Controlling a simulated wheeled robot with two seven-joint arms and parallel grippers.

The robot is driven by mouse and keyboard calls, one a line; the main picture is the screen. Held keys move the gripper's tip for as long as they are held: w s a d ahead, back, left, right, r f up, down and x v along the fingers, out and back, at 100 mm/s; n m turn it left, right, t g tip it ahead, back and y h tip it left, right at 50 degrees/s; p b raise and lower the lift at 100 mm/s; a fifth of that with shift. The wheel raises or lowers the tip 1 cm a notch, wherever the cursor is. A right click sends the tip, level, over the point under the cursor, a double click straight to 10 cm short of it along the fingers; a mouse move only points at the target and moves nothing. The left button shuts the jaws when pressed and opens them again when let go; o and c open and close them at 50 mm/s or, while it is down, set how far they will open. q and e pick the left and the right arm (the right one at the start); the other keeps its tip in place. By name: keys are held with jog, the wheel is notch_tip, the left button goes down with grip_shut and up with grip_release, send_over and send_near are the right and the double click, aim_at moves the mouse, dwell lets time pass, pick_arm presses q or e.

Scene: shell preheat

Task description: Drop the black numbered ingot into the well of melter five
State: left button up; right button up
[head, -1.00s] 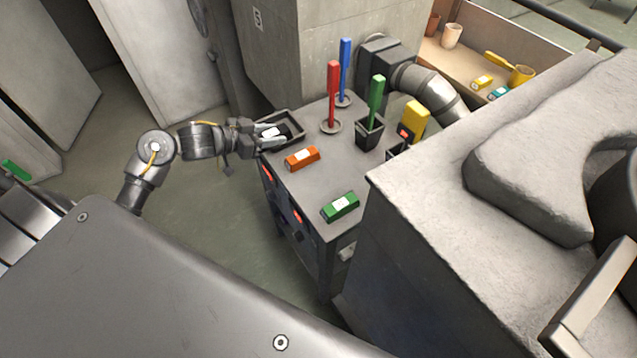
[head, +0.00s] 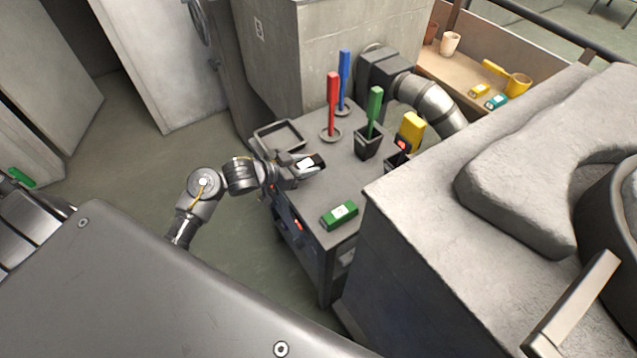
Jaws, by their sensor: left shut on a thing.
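My left gripper (head: 306,166) is shut on the black ingot (head: 319,159), which has a white label; its number is too small to read. The gripper holds it over the grey bench top, right of the empty-looking dark tray (head: 281,136). A green ingot (head: 340,215) with a white label lies on the bench nearer the front. The orange ingot is not visible now, where the gripper and black ingot cover the view. A concrete block (head: 320,50) at the back carries a small number plate (head: 259,28). No well opening is clearly visible. My right gripper is not in view.
A large grey block (head: 430,215) stands at right. A shelf (head: 452,72) holds cups and small ingots.

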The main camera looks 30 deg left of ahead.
pick_arm(q)
send_over(318, 192)
jog(key=f, duration=0.4)
jog(key=shift+a+f, duration=0.2)
jog(key=shift+d+f+p, duration=0.15)
jog(key=shift+f+p, duration=0.3)
jog(key=shift+f, duration=0.2)
jog(key=shift+d+f+p, duration=0.15)
jog(key=shift+f+p, duration=0.25)
jog(key=shift+f, duration=0.6)
jog(key=shift+f, duration=0.1)
jog(key=shift+f, duration=0.15)
jog(key=o, duration=1.3)
